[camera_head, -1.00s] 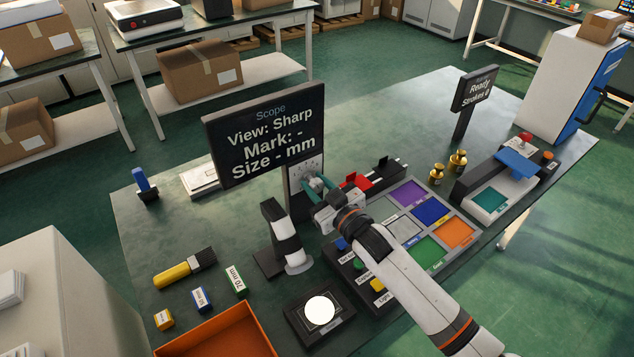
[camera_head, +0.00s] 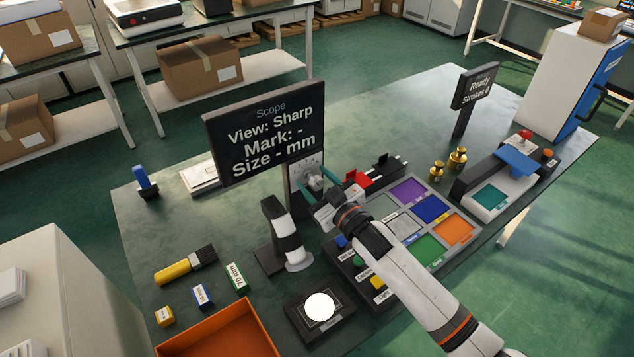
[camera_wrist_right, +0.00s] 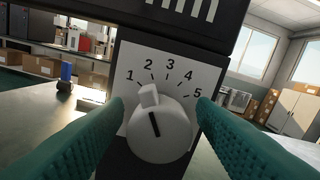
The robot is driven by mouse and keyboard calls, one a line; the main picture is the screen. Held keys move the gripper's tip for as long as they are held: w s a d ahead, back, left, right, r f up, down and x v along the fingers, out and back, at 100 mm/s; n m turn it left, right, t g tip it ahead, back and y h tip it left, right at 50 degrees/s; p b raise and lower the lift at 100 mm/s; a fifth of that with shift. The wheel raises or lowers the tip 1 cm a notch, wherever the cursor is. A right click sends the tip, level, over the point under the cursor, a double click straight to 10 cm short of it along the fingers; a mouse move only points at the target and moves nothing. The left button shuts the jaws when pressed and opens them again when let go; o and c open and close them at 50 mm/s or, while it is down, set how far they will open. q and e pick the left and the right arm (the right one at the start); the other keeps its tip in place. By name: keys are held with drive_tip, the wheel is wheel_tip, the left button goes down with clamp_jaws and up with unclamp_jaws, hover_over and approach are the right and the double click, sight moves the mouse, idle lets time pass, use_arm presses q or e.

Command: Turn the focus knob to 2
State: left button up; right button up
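The focus knob (camera_wrist_right: 160,136) is a pale round knob with a black line and a raised pointer, on a white dial (camera_wrist_right: 125,62) numbered 1 to 5. The pointer tilts up and slightly left, close to the 2 mark. In the head view the knob (camera_head: 314,183) sits under the scope display (camera_head: 268,135), which reads "View: Sharp", "Mark: -" and "Size - mm". My right gripper (camera_wrist_right: 161,108) is open. Its teal fingers are apart on either side of the knob, with gaps showing, and it holds nothing. My left gripper is out of view.
A black and white scope part (camera_head: 285,236) stands left of my right arm. A button box (camera_head: 357,270) and a tray of coloured tiles (camera_head: 428,215) lie beside and under the arm. An orange bin (camera_head: 222,332) is at the front. The table's back left is mostly clear.

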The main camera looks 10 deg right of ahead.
drive_tip(key=b+v, duration=0.1)
drive_tip(key=v, duration=1.1)
drive_tip(key=shift+f, duration=0.1)
